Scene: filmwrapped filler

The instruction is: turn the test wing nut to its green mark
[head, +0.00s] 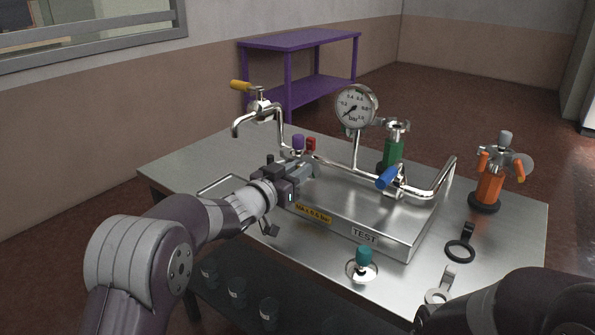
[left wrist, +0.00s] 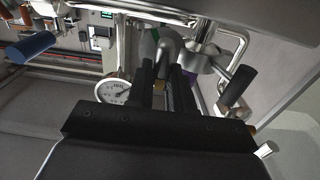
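I cannot make out the test wing nut or its green mark for certain. My left gripper (head: 308,168) reaches over the left part of the steel rig with the TEST label (head: 365,235), just in front of a purple knob (head: 298,142) and a red knob (head: 311,143). In the left wrist view its two dark fingers (left wrist: 165,85) stand a narrow gap apart. A small brass-coloured piece (left wrist: 159,86) shows between them; whether they grip it is unclear. The gauge (head: 355,107) stands on the rig. My right gripper is out of view.
A teal-topped part (head: 363,258) and a black ring (head: 459,252) lie on the table's front.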

